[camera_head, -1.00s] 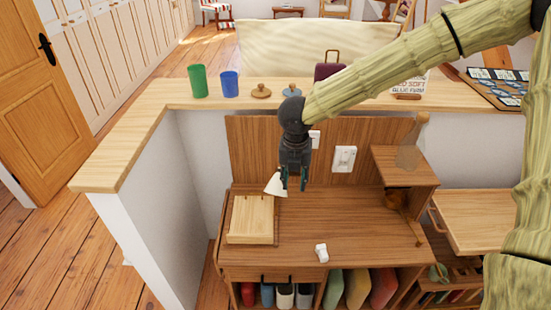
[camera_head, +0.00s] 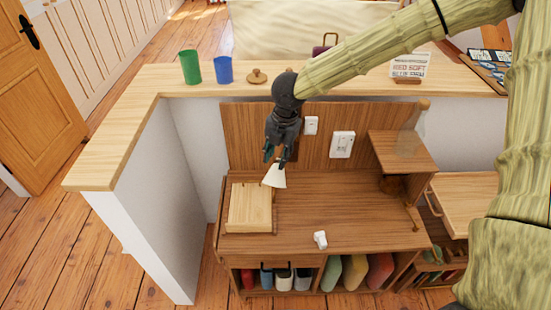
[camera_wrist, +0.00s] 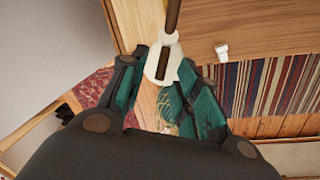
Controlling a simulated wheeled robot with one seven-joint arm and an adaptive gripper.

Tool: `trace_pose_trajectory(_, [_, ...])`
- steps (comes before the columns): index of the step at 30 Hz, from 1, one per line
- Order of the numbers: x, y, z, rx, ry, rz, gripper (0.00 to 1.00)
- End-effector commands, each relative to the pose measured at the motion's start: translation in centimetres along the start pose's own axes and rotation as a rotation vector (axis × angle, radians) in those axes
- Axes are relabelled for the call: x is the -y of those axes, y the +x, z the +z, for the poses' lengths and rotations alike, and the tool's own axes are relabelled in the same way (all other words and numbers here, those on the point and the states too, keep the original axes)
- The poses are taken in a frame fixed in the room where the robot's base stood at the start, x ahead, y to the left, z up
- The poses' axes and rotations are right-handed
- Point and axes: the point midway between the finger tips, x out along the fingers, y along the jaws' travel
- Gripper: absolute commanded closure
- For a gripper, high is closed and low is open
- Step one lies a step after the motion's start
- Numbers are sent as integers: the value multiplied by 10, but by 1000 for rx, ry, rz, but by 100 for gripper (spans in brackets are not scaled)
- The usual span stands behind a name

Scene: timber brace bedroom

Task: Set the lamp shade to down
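The small cream, cone-shaped lamp shade (camera_head: 275,176) hangs above the left part of the desk (camera_head: 330,205). Its wide end faces down in the head view. In the wrist view the shade (camera_wrist: 157,68) shows with a dark rod running to it from the top edge. My gripper (camera_head: 276,157) is directly above the shade in the head view, tilted. In the wrist view my gripper's two teal fingers (camera_wrist: 165,100) are apart, with the shade beyond and between their tips. I cannot tell whether they touch it. Most of the lamp's arm is hidden behind my gripper.
A shallow wooden box (camera_head: 250,206) sits on the desk's left side. A small white object (camera_head: 320,240) lies near the front edge. A raised shelf (camera_head: 408,143) stands at right. The ledge behind holds a green cup (camera_head: 190,68) and a blue cup (camera_head: 223,70). The desk middle is clear.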

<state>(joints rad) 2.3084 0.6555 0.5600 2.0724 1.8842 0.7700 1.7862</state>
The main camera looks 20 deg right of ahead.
Motion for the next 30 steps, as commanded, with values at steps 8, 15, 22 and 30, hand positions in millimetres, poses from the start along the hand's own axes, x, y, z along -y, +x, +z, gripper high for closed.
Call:
trace_pose_trajectory(8, [-1,22,-1,0,-2,-1,68])
trace_pose_trajectory(15, [-1,26,-1,0,-1,0,68])
trace_pose_trajectory(22, [-1,26,-1,0,-2,0,86])
trace_pose_trajectory(30, [-1,26,-1,0,-2,0,100])
